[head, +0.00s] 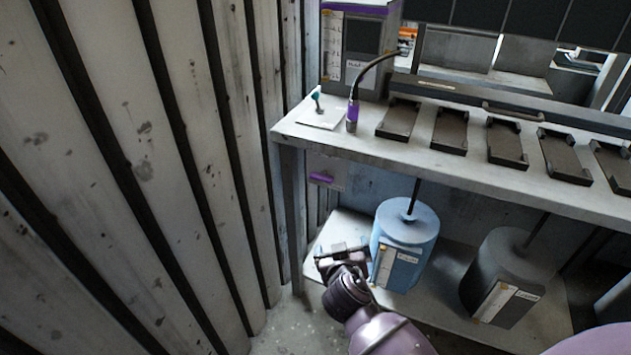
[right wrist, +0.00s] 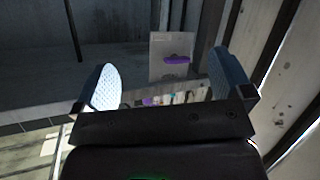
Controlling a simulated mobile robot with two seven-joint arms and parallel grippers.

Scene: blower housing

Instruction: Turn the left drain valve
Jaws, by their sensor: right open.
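A purple handle (head: 322,178), which looks like a drain valve, sits roughly level on a pale plate below the left end of the workbench. It also shows in the right wrist view (right wrist: 177,60), between and beyond the fingers. My right gripper (head: 340,254) is below the handle, beside a blue canister, and apart from the handle. Its two padded fingers (right wrist: 167,82) are spread wide in the wrist view, with nothing held between them. My left gripper is in neither view.
The blue canister (head: 405,245) stands on the lower shelf close to my right gripper, with a dark canister (head: 505,275) further right. The workbench (head: 450,165) overhangs the shelf. A corrugated wall (head: 130,170) bounds the left side.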

